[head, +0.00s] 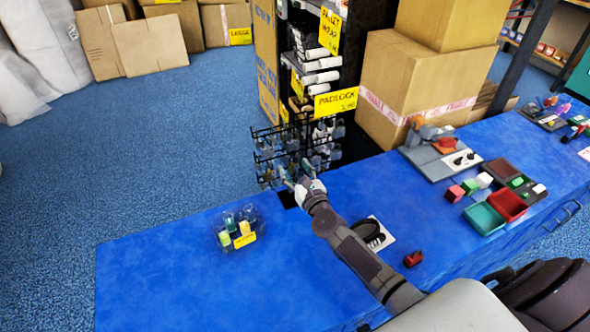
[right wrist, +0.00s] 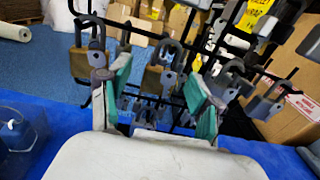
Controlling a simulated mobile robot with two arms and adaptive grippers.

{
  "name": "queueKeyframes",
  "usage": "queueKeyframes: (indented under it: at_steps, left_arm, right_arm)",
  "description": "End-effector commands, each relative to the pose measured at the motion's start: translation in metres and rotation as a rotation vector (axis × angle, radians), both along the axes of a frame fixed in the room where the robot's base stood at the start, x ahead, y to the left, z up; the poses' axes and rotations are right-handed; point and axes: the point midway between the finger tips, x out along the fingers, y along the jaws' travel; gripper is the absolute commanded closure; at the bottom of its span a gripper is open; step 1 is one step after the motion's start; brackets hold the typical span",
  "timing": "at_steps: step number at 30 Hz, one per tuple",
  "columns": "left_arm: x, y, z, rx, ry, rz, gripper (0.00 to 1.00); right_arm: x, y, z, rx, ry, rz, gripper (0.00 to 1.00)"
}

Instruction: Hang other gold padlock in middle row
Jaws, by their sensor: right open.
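The black wire rack (head: 262,150) stands at the back edge of the blue counter, with several padlocks hung on its hooks. In the right wrist view a gold padlock (right wrist: 88,62) hangs at the left, outside my fingers. Another gold-brown padlock (right wrist: 155,78) hangs in the gap between them. Grey padlocks (right wrist: 229,86) hang at the right. My right gripper (head: 302,184) is at the front of the rack's lower part; its green-padded fingers (right wrist: 160,88) are apart. I cannot tell whether either finger touches a padlock. My left gripper is not in view.
A clear bin (head: 228,238) with a yellow label stands on the counter (head: 160,270) left of my right arm. A black coil (head: 370,236) on a white card and a red object (head: 413,258) lie right of it. Cartons (head: 415,80) stand behind the counter.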

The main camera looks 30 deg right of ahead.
Motion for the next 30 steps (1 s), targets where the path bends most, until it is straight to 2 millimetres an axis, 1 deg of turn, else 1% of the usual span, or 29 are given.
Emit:
queueKeyframes:
  at_steps: [5, 8, 11, 18, 21, 24, 27, 30]
  left_arm:
    - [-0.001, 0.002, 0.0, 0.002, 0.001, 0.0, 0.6]
    - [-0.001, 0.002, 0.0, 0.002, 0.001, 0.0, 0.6]
    - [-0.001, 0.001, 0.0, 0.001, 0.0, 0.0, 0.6]
    - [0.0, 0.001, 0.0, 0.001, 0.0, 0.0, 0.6]
    - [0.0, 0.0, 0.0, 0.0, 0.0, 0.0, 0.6]
    - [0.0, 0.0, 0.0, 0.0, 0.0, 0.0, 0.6]
    - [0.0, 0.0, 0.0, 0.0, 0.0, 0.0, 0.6]
    - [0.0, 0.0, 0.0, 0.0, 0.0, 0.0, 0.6]
  right_arm:
    - [-0.001, 0.0, -0.001, 0.0, 0.001, 0.0, 0.36]
    - [-0.007, 0.001, -0.002, 0.002, 0.003, 0.001, 0.36]
    - [-0.02, 0.002, -0.002, 0.002, 0.003, 0.001, 0.36]
    - [-0.072, 0.004, -0.002, 0.0, 0.003, 0.001, 0.36]
    - [-0.091, 0.006, -0.001, 0.0, 0.003, 0.001, 0.36]
    - [-0.106, 0.006, -0.001, -0.002, 0.002, 0.0, 0.36]
    - [-0.115, 0.007, -0.001, -0.001, 0.002, 0.001, 0.36]
    - [-0.119, 0.007, 0.0, 0.0, 0.0, 0.0, 0.36]
